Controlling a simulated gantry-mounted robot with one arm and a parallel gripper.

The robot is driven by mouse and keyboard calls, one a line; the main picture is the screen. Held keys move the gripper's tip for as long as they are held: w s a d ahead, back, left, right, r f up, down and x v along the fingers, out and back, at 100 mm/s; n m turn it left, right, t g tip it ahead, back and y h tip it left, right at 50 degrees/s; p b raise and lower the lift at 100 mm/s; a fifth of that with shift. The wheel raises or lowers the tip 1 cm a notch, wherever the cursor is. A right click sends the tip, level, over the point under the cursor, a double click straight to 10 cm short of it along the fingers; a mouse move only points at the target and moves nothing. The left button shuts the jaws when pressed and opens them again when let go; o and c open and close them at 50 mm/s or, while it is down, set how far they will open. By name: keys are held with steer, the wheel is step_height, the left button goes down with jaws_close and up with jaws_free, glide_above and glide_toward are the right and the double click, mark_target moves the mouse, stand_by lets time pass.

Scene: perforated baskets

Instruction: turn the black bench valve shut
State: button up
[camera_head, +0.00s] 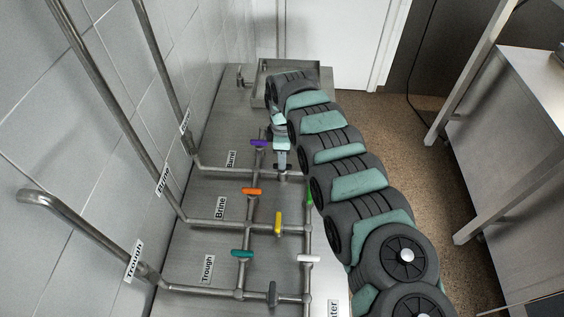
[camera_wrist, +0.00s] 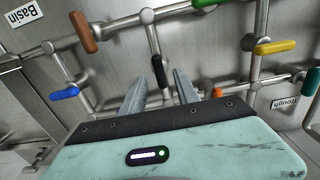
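The black valve handle (camera_wrist: 159,70) sits on a pipe in the wrist view, lying lengthwise along it. My gripper (camera_wrist: 161,78) is open, with one finger on each side of the handle in the picture. Gaps show on both sides; I cannot tell how far the handle is beyond the fingertips. In the head view, my gripper (camera_head: 282,163) points down over the bench pipes near the purple handle (camera_head: 259,143). I cannot pick out the black handle there; my arm covers part of the pipework.
Close by in the wrist view are brown (camera_wrist: 83,32), blue (camera_wrist: 64,93), green (camera_wrist: 205,2) and yellow (camera_wrist: 276,46) handles. Orange (camera_head: 252,191), teal (camera_head: 243,253), white (camera_head: 309,258) and grey (camera_head: 272,293) handles show in the head view. A tiled wall (camera_head: 60,110) stands left.

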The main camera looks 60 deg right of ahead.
steer(key=shift+f, duration=1.6)
steer(key=shift+c, duration=0.5)
jaws_close()
